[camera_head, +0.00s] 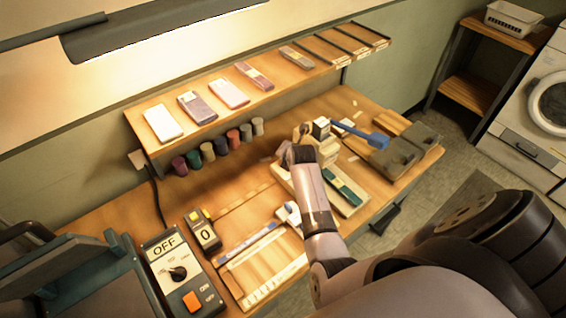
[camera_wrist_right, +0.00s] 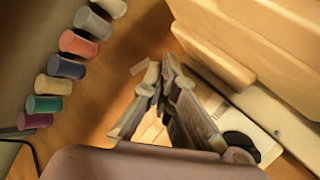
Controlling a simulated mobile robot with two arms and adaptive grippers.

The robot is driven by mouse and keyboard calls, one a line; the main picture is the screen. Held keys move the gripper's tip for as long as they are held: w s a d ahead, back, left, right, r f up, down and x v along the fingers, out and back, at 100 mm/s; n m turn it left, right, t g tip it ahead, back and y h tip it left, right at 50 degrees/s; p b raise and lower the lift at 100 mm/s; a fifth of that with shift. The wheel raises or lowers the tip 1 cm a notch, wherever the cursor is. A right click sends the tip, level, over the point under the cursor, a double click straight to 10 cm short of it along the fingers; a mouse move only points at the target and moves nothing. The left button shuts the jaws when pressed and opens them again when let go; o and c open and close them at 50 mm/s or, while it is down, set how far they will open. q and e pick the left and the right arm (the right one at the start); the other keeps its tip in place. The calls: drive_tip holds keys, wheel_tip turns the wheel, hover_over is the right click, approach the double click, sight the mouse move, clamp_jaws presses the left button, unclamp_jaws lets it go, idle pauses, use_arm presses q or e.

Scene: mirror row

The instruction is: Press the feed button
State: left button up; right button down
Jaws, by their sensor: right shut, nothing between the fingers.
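No button in view is clearly marked as the feed button. A square orange button (camera_head: 193,301) sits on the grey control box that reads OFF, at the lower left in the head view. A round black part (camera_wrist_right: 240,141) shows on a pale device beside my fingers in the right wrist view; I cannot tell whether it is a button. My right gripper (camera_head: 298,152) is over the middle of the bench by the cream machine (camera_head: 322,148). In the right wrist view its fingers (camera_wrist_right: 162,85) are together and empty. My left gripper is out of view.
A shelf (camera_head: 210,137) with several flat packs runs along the wall, with several coloured spools (camera_head: 208,152) below it. A small counter reading 0 (camera_head: 205,234) stands beside the control box (camera_head: 170,265). A blue-handled tool (camera_head: 360,134) lies right of the machine.

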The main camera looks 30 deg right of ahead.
idle(1.0)
drive_tip(key=shift+f, duration=0.1)
drive_tip(key=shift+f, duration=0.35)
drive_tip(key=shift+f+b, duration=0.3)
drive_tip(key=shift+f, duration=0.25)
idle(0.6)
idle(0.3)
drive_tip(key=shift+r+p, duration=0.95)
drive_tip(key=shift+p, duration=0.2)
